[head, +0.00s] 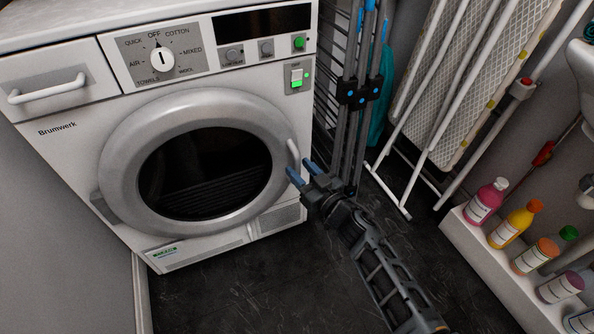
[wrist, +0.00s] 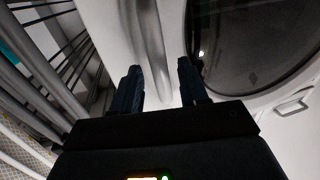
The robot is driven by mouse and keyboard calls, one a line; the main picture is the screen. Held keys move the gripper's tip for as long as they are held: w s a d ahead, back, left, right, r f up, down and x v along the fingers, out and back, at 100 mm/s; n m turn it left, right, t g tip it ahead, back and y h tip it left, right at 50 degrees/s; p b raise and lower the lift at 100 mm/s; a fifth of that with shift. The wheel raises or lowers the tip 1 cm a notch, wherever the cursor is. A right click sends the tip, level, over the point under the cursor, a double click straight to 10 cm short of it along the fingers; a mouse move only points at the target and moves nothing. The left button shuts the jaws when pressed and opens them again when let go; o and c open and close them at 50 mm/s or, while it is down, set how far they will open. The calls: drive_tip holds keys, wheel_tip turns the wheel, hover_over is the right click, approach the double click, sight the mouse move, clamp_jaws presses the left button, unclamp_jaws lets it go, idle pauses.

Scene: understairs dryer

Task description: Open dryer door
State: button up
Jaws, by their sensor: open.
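The white dryer (head: 88,150) stands at the left in the head view, with its round grey-rimmed door (head: 124,160) shut. The door handle (head: 293,155) is a pale upright bar on the right side of the rim. My gripper (head: 302,171) is open and empty, with its blue fingertips close to the handle. The dark door glass (wrist: 250,45) lies to the right. I cannot tell whether either finger touches the handle.
A drying rack (head: 400,150) and ironing board (head: 470,75) lean at the back right, close behind my arm. Several bottles stand on a white ledge (head: 490,265) at the right. The dark floor (head: 250,290) before the dryer is clear.

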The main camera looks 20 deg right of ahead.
drive_tip(key=shift+w+a+b, duration=0.25)
drive_tip(key=shift+w+b, duration=0.05)
drive_tip(key=shift+w, duration=0.7)
clamp_jaws()
